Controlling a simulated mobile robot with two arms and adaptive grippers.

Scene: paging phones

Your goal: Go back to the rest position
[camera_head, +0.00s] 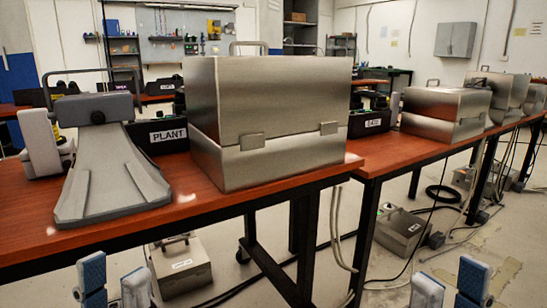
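My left gripper (113,283) is at the bottom left edge of the head view, in front of and below the near table's edge. Its two blue-and-grey fingers stand apart with nothing between them. My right gripper (449,285) is at the bottom right, over the floor. Its fingers are also apart and empty. Both grippers are clear of the tables. Their lower parts are cut off by the frame.
The near table (250,200) bears a grey sloped stand (112,165), a light grey device (39,143), a black bin labelled PLANT (167,137) and a large closed metal box (270,110). More boxes stand on the right table (374,166). Boxes and cables lie on the floor.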

